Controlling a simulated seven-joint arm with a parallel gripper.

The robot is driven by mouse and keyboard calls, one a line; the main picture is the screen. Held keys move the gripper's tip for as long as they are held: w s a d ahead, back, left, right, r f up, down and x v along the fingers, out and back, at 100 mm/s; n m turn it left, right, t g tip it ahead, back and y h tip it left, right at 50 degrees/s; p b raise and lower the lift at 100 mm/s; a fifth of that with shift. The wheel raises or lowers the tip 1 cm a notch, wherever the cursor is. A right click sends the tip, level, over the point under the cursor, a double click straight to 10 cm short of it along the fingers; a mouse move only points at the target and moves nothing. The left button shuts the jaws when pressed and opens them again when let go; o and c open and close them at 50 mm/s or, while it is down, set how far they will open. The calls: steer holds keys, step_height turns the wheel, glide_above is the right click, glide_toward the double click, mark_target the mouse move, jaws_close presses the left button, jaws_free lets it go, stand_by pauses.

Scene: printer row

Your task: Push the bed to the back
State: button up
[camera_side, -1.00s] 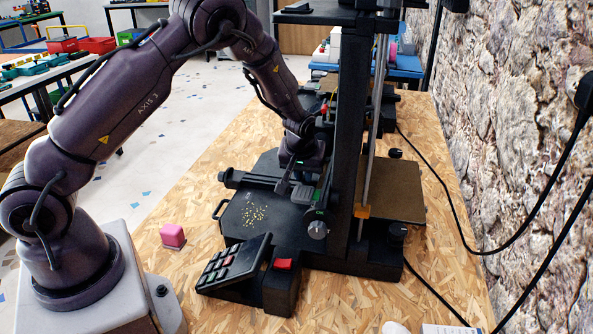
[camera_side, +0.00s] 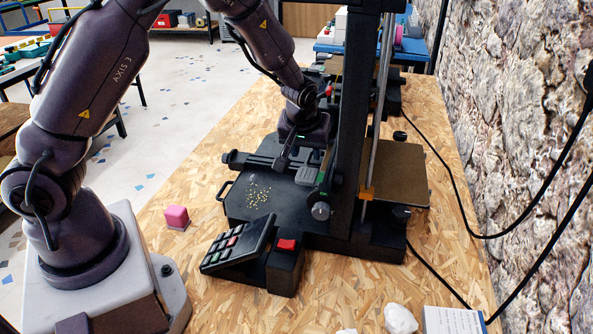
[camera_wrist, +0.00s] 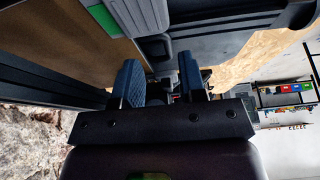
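The printer is black, with an upright frame (camera_side: 351,120). A black plate (camera_side: 240,205) with rounded corners, a small handle and yellow specks lies left of the frame. A flat brown plate (camera_side: 405,170) shows right of the frame; I cannot tell which plate is the bed. In the side view my gripper (camera_side: 283,160) points down over the left side of the printer, near a grey block (camera_side: 308,175). Contact cannot be judged. In the wrist view the two blue-grey fingers (camera_wrist: 160,82) stand apart with no object clearly held between them. The brown plate (camera_wrist: 60,35) shows there too.
A keypad (camera_side: 237,243) and a red button (camera_side: 287,245) stand at the printer's front. A pink cube (camera_side: 177,216) lies on the chipboard bench (camera_side: 350,300) near my base. Black cables (camera_side: 470,235) run along the stone wall at right. Another dark machine stands behind.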

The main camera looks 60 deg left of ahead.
steer(key=s+d, duration=0.6)
steer(key=shift+s+d, duration=0.2)
steer(key=shift+s, duration=0.1)
steer(key=shift+r, duration=0.1)
step_height(320, 180, up, 6)
steer(key=s+a, duration=0.2)
stand_by(0.5)
steer(key=shift+a, duration=0.1)
steer(key=s+d+r+m+g+h, duration=0.2)
steer(key=s+d+r+m+h, duration=0.1)
steer(key=s+d+m, duration=0.4)
steer(key=s+a+r+m+t, duration=0.2)
steer(key=s+a+r+t, duration=0.1)
steer(key=s+r, duration=0.5)
step_height(320, 180, up, 4)
steer(key=shift+f+t, duration=0.15)
steer(key=shift+t, duration=0.55)
